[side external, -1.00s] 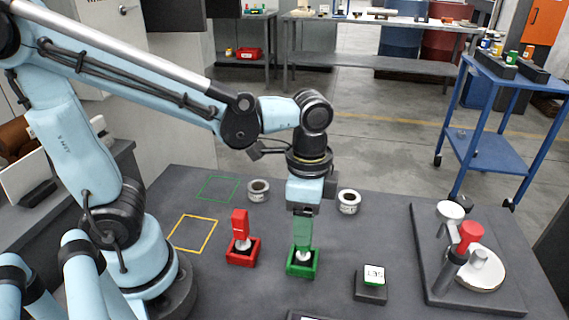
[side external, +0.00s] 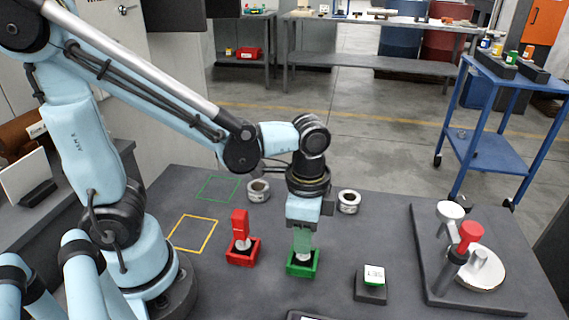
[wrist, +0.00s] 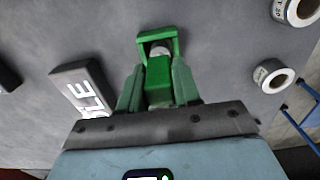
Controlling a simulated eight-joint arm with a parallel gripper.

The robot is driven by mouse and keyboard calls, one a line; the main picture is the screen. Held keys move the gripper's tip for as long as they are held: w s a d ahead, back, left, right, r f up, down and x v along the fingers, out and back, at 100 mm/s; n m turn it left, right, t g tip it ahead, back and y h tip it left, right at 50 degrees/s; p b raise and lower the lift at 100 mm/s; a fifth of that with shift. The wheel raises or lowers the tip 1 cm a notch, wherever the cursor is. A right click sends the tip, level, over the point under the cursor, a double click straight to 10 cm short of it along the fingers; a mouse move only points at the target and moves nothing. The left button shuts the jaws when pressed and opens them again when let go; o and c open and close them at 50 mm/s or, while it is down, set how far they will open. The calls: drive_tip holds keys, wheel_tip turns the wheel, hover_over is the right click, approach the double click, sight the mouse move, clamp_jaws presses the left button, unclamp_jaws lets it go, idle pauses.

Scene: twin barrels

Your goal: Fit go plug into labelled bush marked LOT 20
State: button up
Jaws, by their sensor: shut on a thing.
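The green-handled plug (wrist: 158,72) stands upright in its green holder (side external: 303,270). My gripper (wrist: 157,88) has its fingers on both sides of the green handle and is shut on it. In the side external view my gripper (side external: 302,232) points straight down over the holder. A pale metal part of the plug shows inside the holder in the wrist view. Two grey bushes with white labels stand behind: a left bush (side external: 258,191) and a right bush (side external: 348,202).
A red-handled plug (side external: 240,228) stands in a red holder (side external: 242,256) left of the green one. A gauge stand (side external: 462,265) is at far right. Yellow (side external: 193,233) and green (side external: 218,188) outlined squares are bare.

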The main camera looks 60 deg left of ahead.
drive_tip(key=shift+r, duration=0.1)
clamp_jaws()
drive_tip(key=shift+r, duration=0.75)
drive_tip(key=r, duration=0.2)
drive_tip(key=s+r, duration=0.1)
drive_tip(key=shift+d, duration=0.4)
drive_tip(key=s+d+r, duration=0.6)
drive_tip(key=s+d, duration=0.1)
drive_tip(key=w+a+n, duration=0.6)
drive_tip(key=w+a, duration=0.4)
drive_tip(key=w, duration=0.2)
drive_tip(key=w+a+f+n, duration=0.1)
drive_tip(key=w+a+n, duration=0.3)
drive_tip(key=a, duration=0.9)
drive_tip(key=w, duration=0.2)
drive_tip(key=shift+w+a+f+n, duration=0.15)
drive_tip(key=shift+w+a+n, duration=0.2)
drive_tip(key=shift+a+n, duration=0.05)
drive_tip(key=shift+f, duration=2.9)
